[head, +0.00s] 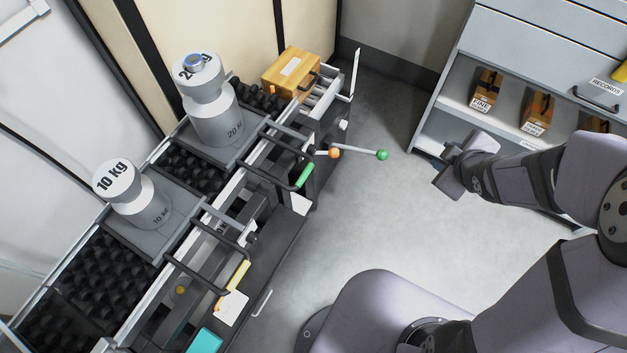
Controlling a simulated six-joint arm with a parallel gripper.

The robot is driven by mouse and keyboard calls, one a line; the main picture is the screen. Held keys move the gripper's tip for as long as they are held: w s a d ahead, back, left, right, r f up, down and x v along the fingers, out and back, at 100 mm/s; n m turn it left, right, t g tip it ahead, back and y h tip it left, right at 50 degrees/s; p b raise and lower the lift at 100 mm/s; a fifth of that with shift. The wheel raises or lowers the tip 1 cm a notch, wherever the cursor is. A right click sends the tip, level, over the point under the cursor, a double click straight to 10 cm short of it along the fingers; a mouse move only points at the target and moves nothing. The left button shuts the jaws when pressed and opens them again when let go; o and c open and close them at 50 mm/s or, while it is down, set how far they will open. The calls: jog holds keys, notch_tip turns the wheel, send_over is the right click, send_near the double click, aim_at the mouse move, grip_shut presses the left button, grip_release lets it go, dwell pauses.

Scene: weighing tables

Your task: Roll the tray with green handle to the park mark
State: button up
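The tray with green handle (238,153) is a grey plate on the roller track, bearing a large 20 kg weight (216,122). Its black bar frame reaches out to the right and ends in a green grip (305,175). My gripper (448,182) is above the floor to the right, well apart from the green grip and touching nothing I can see. Its fingers are too unclear to tell open from shut. I cannot make out a park mark for certain.
A second tray (173,240) with a yellow grip (238,274) bears a 10 kg weight (140,199) nearer on the track. A wooden box (290,72) stands at the far end. Levers with orange (334,153) and green (382,154) knobs stick out. Shelves (450,125) stand right.

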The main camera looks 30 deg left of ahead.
jog(key=a+f+n+y+b, duration=0.4)
jog(key=a+f+n+b, duration=0.15)
jog(key=a, duration=0.35)
jog(key=s+a+f+n+g+y+b, duration=0.2)
jog(key=s+a+n+y+b, duration=0.1)
jog(key=a, duration=0.4)
jog(key=s+a+f+n+g+y+b, duration=0.2)
jog(key=s+a+n+b, duration=0.1)
jog(key=s+a+n, duration=0.3)
jog(key=s+a+f+n+g+y+b, duration=0.2)
jog(key=s+a+n, duration=0.3)
jog(key=a, duration=0.4)
jog(key=shift+s+a+g+y+b, duration=0.3)
jog(key=shift+g+y+b, duration=0.25)
jog(key=shift+y, duration=0.25)
grip_shut()
